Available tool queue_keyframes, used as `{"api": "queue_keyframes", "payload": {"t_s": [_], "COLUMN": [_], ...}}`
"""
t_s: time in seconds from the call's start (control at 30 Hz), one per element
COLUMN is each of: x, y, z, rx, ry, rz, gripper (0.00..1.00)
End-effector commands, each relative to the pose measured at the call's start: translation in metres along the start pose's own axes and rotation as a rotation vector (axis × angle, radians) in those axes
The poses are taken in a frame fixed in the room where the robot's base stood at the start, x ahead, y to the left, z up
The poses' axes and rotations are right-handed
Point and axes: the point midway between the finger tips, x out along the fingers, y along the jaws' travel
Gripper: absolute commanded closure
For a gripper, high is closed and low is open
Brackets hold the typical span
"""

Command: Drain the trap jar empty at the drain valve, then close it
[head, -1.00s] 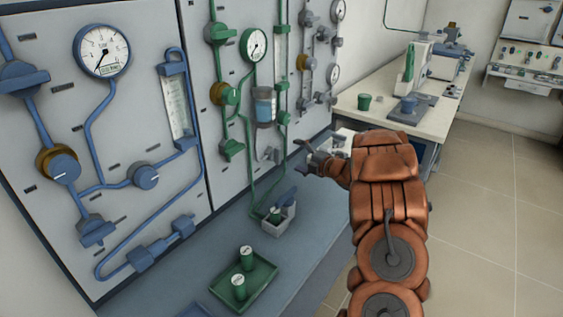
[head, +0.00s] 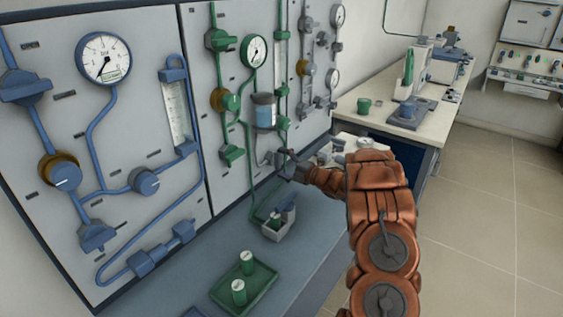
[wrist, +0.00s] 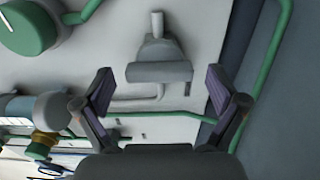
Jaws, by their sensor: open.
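The trap jar (head: 265,112) hangs on the green-piped panel in the head view, with blue liquid showing inside. Below it is a small grey drain valve, seen best in the wrist view (wrist: 159,71), where its wide flat handle lies crosswise. My gripper (head: 281,161) is at the panel just below the jar and partly covers the valve in the head view. In the wrist view my gripper (wrist: 160,88) is open, with one finger on each side of the valve handle. Clear gaps show between the handle and both pads, and nothing is held.
A small grey box (head: 277,230) with items stands on the bench below. A green tray (head: 245,285) with two green containers is nearer. Green pipes and a round green knob (wrist: 27,25) surround the valve. A white table (head: 380,122) stands to the right.

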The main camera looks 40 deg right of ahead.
Motion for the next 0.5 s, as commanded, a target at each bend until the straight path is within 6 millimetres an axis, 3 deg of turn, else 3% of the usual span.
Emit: {"api": "queue_keyframes", "payload": {"t_s": [0.3,0.5], "x": [0.0033,0.003], "y": [0.0004,0.0004], "z": [0.0002,0.0004], "rx": [-0.001,-0.001], "ry": [-0.001,-0.001], "rz": [0.0,0.0], "gripper": [0.04,0.24]}}
